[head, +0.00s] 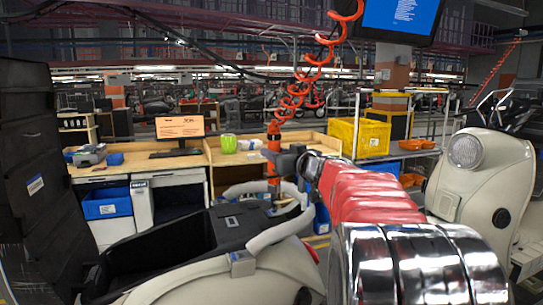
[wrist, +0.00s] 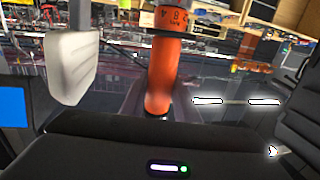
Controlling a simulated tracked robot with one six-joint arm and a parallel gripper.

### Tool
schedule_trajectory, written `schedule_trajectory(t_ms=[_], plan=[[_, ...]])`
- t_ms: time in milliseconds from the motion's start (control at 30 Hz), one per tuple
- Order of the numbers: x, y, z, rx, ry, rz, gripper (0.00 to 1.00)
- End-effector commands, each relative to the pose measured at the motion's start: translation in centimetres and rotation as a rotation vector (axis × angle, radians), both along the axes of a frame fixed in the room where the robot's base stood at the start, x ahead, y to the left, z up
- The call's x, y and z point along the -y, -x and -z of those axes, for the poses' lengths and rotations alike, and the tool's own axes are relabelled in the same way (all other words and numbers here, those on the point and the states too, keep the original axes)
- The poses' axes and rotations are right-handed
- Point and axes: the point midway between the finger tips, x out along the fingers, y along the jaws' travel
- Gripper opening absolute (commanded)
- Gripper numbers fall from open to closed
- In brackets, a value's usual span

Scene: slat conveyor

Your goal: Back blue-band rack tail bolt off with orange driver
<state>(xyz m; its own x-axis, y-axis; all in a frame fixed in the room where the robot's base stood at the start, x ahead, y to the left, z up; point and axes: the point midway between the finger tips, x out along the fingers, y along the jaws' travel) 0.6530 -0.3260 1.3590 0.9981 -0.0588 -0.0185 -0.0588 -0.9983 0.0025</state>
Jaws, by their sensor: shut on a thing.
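The orange driver (head: 273,150) hangs upright under a coiled red hose in the head view. My gripper (head: 283,161) is shut on it from the right. In the wrist view the orange driver (wrist: 160,78) stands in the middle, with dark digits on its upper collar. A cream scooter with a pale grey tubular rack (head: 278,232) stands below the driver. I cannot make out a blue band or the tail bolt; whether the driver touches the rack is unclear.
Another cream scooter (head: 480,165) stands at right. A tall black panel (head: 35,150) fills the left. The coiled hose (head: 300,85) hangs overhead.

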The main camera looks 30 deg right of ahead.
Motion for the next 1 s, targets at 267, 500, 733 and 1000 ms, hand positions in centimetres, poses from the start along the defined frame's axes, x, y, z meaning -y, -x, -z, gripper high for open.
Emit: schedule_trajectory(t_ms=[267, 500, 733, 1000], plan=[[0.0, 0.0, -0.4, 0.001, 0.0, 0.0, 0.0], [0.0, 0.0, -0.5, 0.001, -0.001, 0.0, 0.0], [0.0, 0.0, -0.6, 0.001, -0.001, 0.0, 0.0], [0.0, 0.0, -1.8, 0.002, 0.0, -0.001, 0.0]])
